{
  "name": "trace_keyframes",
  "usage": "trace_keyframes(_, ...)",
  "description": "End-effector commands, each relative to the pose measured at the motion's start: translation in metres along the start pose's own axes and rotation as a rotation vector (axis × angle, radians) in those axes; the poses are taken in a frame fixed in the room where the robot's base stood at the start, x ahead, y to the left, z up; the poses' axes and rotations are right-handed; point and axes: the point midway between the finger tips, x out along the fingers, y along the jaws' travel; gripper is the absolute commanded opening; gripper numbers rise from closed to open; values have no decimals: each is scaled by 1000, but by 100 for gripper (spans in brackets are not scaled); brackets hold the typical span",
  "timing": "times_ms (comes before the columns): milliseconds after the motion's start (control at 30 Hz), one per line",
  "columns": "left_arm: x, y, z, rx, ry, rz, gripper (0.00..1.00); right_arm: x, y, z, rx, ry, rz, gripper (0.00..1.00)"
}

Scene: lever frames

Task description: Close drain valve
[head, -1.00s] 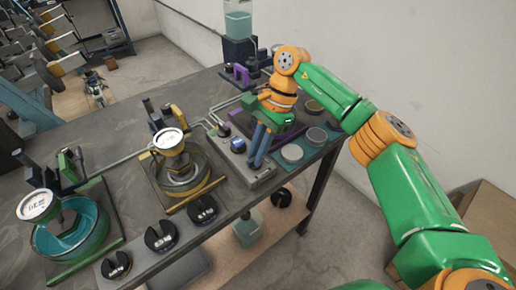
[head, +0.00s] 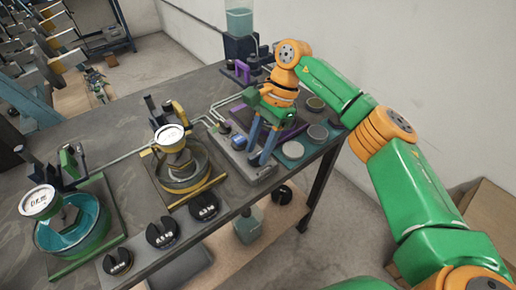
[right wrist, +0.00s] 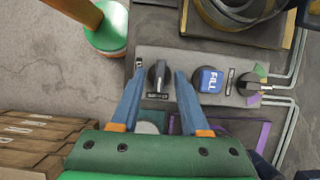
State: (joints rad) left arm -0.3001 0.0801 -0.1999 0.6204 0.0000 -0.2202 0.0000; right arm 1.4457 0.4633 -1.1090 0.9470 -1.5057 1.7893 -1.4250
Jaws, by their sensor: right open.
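A grey control panel (right wrist: 195,60) lies on the bench; in the head view its near end (head: 240,166) shows beside my gripper. A dark knob (right wrist: 158,76) stands on it with a small label below that I cannot read clearly; it may be the drain valve. My right gripper (right wrist: 160,73) is open, with one blue finger on each side of this knob. I cannot tell whether they touch it. In the head view the right gripper (head: 259,156) points down at the panel and hides the knob. My left gripper is not in view.
A blue FILL button (right wrist: 209,80) and another dark knob (right wrist: 249,85) with green and purple marks are right of the fingers. Round lids (head: 293,150) lie close beside the gripper.

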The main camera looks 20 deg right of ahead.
Motion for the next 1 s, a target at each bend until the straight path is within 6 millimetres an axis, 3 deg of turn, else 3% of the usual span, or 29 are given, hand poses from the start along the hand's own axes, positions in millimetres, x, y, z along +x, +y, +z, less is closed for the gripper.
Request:
trace_keyframes(200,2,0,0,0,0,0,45,-48,-1,2,1,0,-2,45)
trace_keyframes(300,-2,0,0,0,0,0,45,-61,0,2,0,1,0,45)
trace_keyframes(1000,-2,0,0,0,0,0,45,-64,0,1,-1,0,1,45)
